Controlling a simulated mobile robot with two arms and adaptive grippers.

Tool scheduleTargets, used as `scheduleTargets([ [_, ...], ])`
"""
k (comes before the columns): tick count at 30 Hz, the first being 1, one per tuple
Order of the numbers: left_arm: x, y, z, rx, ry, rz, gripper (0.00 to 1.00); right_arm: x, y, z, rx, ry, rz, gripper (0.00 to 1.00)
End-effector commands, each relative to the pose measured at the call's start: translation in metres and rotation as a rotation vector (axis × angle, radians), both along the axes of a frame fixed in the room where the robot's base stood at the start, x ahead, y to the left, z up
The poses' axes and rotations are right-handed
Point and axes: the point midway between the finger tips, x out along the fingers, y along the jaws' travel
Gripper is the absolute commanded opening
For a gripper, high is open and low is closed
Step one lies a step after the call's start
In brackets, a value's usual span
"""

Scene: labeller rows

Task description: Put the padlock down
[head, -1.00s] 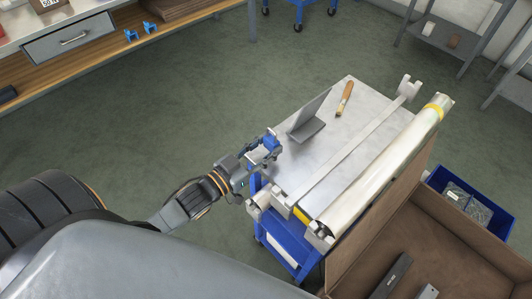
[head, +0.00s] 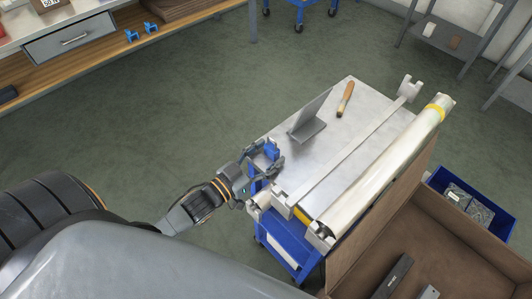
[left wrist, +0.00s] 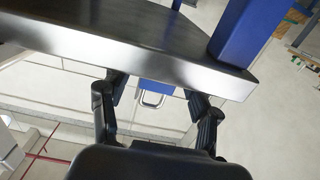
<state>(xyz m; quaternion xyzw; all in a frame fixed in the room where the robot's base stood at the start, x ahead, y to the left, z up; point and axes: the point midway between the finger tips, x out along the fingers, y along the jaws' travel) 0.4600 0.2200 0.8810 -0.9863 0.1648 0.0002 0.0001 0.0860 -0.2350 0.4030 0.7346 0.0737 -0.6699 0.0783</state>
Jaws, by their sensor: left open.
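The padlock (left wrist: 157,91) shows in the left wrist view as a small blue body with a silver shackle, between my two fingers. Its upper part is hidden by a dark slab edge. In the head view a small blue block (head: 271,150) among my fingers looks like the padlock. My left gripper (head: 274,157) is open at the left edge of the grey tabletop (head: 335,135). In the left wrist view its fingers (left wrist: 155,95) stand apart on both sides of the padlock. I cannot tell whether the padlock touches the tabletop. My right gripper is out of view.
A grey angled plate (head: 308,125) and a wooden-handled tool (head: 345,98) lie on the tabletop. A long wrapped roll (head: 385,165) and a metal bar run along its right side. A brown open box (head: 420,235) is at lower right. Bare tabletop lies between plate and bar.

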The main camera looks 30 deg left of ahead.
Motion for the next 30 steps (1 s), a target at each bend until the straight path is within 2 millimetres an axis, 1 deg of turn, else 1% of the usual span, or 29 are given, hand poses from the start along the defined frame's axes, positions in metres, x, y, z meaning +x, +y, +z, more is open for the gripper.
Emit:
scheduleTargets([
  [3, 0.000, 0.000, 0.005, 0.001, -0.001, 0.000, 0.61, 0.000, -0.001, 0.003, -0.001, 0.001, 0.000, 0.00],
  [7, -0.014, 0.005, 0.000, 0.000, 0.004, 0.001, 0.61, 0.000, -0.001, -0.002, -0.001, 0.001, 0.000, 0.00],
  [15, -0.066, 0.022, 0.000, 0.001, 0.006, 0.000, 0.61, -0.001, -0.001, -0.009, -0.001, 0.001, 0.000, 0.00],
  [21, -0.097, 0.033, 0.001, 0.001, 0.003, 0.000, 0.61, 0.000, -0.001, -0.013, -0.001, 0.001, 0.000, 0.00],
  [25, -0.109, 0.038, 0.002, 0.002, 0.002, 0.000, 0.61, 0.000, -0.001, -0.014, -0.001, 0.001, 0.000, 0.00],
  [30, -0.114, 0.039, 0.003, 0.001, 0.000, 0.000, 0.61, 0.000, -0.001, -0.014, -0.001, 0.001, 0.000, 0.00],
])
